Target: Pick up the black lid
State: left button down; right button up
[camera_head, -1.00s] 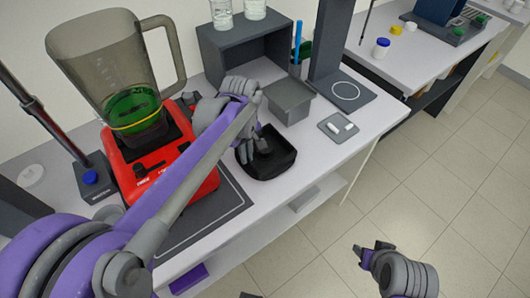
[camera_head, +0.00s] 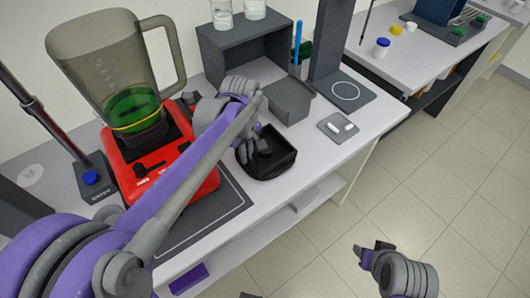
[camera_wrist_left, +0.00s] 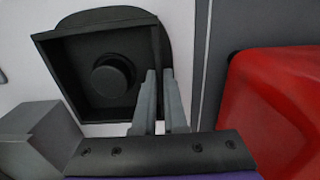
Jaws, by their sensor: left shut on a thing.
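The black lid (camera_head: 282,164) is a squarish shallow piece with raised walls, near the front edge of the white bench, right of the red blender base. In the left wrist view the lid (camera_wrist_left: 82,92) shows its hollow side with a round knob in the middle. My left gripper (camera_head: 259,149) is at the lid's left side in the head view. In the wrist view its two fingers (camera_wrist_left: 160,98) are closed on the lid wall, one on each side. Whether the lid is clear of the bench cannot be told. My right gripper (camera_head: 366,252) is over the floor, away from the bench.
The red blender base (camera_head: 165,170) with its jug (camera_head: 118,75) stands left of the lid. A grey box (camera_head: 290,103) and a small tray with white pieces (camera_head: 339,127) are behind and to the right. A grey shelf (camera_head: 240,45) stands at the back.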

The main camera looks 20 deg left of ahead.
dwell(0.6)
pick_arm(q)
notch_tip(320, 180, up, 10)
jog(key=shift+r+p, duration=0.25)
jog(key=shift+p, duration=0.15)
dwell(1.1)
